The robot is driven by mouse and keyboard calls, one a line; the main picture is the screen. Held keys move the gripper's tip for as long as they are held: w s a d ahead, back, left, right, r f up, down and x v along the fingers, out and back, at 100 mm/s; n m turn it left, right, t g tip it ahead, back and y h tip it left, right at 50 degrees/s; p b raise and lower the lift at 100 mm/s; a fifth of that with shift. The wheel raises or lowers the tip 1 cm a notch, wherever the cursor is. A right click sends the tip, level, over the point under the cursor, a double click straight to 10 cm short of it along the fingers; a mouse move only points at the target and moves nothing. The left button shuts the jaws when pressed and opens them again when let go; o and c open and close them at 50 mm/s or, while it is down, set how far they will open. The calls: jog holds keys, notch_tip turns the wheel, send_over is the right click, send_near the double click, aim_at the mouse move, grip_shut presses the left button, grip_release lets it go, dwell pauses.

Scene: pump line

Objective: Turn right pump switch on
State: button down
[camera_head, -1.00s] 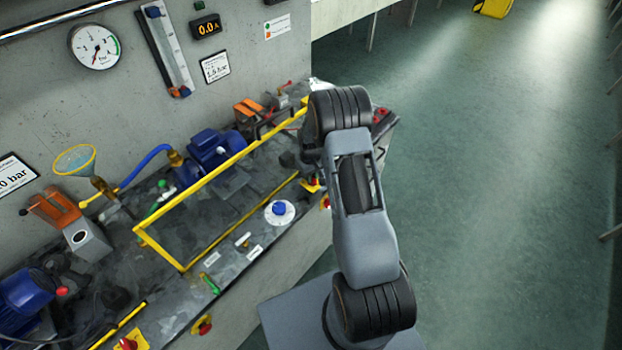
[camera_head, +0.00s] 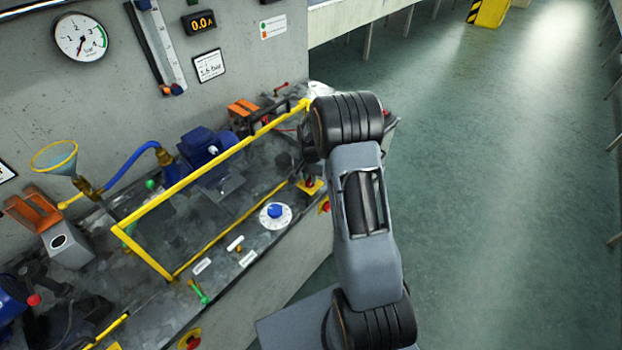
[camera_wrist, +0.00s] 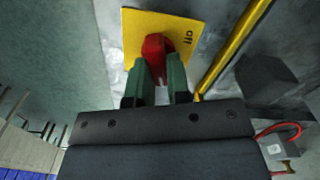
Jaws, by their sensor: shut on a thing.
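The right pump switch is a red handle (camera_wrist: 154,48) on a yellow plate (camera_wrist: 130,28). In the wrist view, the green fingers of my gripper (camera_wrist: 160,72) are shut on the handle, one on each side. Its upper end shows beyond the fingers, and its lower part is hidden between them. A small dark marking is on the plate, right of the handle. In the head view, the yellow plate (camera_head: 317,187) and red handle (camera_head: 309,183) show at the right end of the bench, left of my arm. My gripper is mostly hidden there by my wrist.
A yellow rail frame (camera_head: 210,163) stands on the bench (camera_head: 215,283) close beside the switch, with a blue pump (camera_head: 203,146) behind it. A white dial with a blue knob (camera_head: 274,212) is front-left of the switch. Open floor (camera_head: 480,200) lies right of the bench.

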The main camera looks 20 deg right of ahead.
jog(key=shift+m+b, duration=0.6)
jog(key=shift+m, duration=1.3)
jog(key=shift+r, duration=0.1)
jog(key=c, duration=1.1)
grip_release()
jog(key=shift+s, duration=0.1)
notch_tip(320, 180, up, 14)
jog(key=shift+f, duration=0.15)
jog(key=s+a+r+n+t, duration=0.1)
jog(key=s+a+n, duration=0.2)
jog(key=s, duration=0.4)
jog(key=s+a+r+n+t, duration=0.1)
jog(key=s+a+n, duration=0.3)
jog(key=s, duration=0.4)
jog(key=s+a+r+n+t, duration=0.1)
jog(key=s+a+r+n, duration=0.1)
jog(key=s+a+n, duration=0.2)
jog(key=shift+s+r+n+t, duration=0.2)
jog(key=shift+s+n, duration=0.25)
jog(key=shift+s, duration=0.45)
jog(key=shift+s+r+n+t, duration=0.15)
jog(key=shift+s+n, duration=0.3)
jog(key=shift+s, duration=0.45)
